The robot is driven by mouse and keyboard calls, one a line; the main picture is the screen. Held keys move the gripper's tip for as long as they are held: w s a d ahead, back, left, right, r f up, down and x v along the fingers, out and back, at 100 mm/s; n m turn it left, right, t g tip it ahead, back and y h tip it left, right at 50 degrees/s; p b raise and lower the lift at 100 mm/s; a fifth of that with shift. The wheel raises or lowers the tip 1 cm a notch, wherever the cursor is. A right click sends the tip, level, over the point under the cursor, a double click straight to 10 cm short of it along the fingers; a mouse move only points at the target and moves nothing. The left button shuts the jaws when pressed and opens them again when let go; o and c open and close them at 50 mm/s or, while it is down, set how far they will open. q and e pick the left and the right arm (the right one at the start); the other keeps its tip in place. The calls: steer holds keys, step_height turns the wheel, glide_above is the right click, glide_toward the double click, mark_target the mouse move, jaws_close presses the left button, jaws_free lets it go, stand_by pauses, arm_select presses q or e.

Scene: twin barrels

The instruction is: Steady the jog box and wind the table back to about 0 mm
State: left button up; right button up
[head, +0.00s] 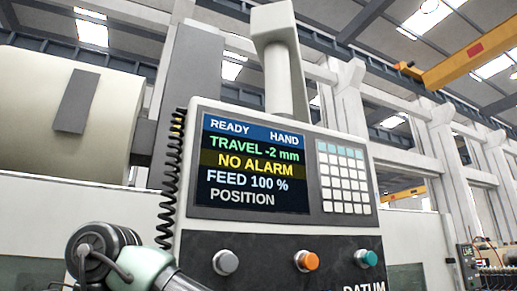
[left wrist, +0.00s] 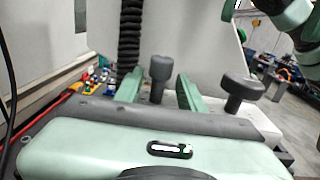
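In the head view the control screen (head: 255,163) reads READY, HAND, TRAVEL -2 mm, NO ALARM, FEED 100 % and POSITION. A black coiled cord (head: 172,180) hangs at the left of the console; a black coiled cord (left wrist: 130,35) also shows in the left wrist view. My left gripper (left wrist: 158,88) is open in that view, its green fingers apart with a grey knob (left wrist: 160,70) showing between them. I cannot tell whether they touch it. A second dark knob (left wrist: 241,88) stands to the right. I cannot clearly make out the jog box's outline or the table. My right gripper is not visible.
Grey, orange (head: 306,261) and teal buttons sit below the screen, with a DATUM label. A keypad (head: 343,178) is to its right. Green and dark arm parts (left wrist: 292,18) show at the wrist view's top right. Small coloured items (left wrist: 98,82) lie behind the gripper.

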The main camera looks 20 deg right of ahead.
arm_select(q)
steer(key=shift+a, duration=0.1)
steer(key=a, duration=0.8)
steer(key=w+a+f+t+y, duration=0.2)
steer(key=w+f, duration=0.1)
steer(key=f, duration=0.7)
steer(key=w+a+f+t+y, duration=0.2)
steer(key=w+f+y, duration=0.1)
steer(key=f, duration=0.7)
steer(key=w+a+f+t+y, duration=0.2)
steer(key=w+f+t, duration=0.1)
steer(key=f, duration=0.8)
steer(key=shift+a, duration=0.2)
